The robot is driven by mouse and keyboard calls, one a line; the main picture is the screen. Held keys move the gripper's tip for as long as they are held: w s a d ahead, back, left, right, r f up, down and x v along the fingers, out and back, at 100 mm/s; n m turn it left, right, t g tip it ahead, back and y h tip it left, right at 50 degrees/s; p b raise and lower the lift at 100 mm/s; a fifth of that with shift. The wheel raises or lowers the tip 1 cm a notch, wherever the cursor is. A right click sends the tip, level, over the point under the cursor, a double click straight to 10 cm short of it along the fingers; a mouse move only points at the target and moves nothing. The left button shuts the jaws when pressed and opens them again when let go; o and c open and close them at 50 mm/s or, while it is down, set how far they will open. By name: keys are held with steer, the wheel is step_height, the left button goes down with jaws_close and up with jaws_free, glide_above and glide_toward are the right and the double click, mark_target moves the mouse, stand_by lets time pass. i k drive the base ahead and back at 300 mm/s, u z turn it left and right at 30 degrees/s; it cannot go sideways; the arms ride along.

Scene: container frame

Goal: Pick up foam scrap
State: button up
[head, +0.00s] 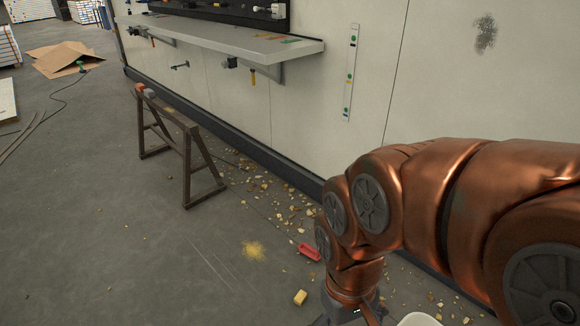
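A yellow foam scrap (300,297), a small block, lies on the grey floor near the bottom of the head view. Many smaller yellowish scraps (265,186) are scattered along the foot of the wall. I cannot tell which piece the task means. My copper-coloured arm comes in from the right and bends down. The dark top of my gripper (345,316) shows at the bottom edge, just right of the yellow block. Its fingers are cut off by the frame, so I cannot see whether it is open or holds anything.
A red object (309,252) lies on the floor left of my arm. A wooden sawhorse (180,146) stands before the wall shelf (225,38).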

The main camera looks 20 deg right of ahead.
mark_target(299, 300)
steer(key=z, duration=2.15)
steer(key=k, duration=1.3)
steer(key=u, duration=0.5)
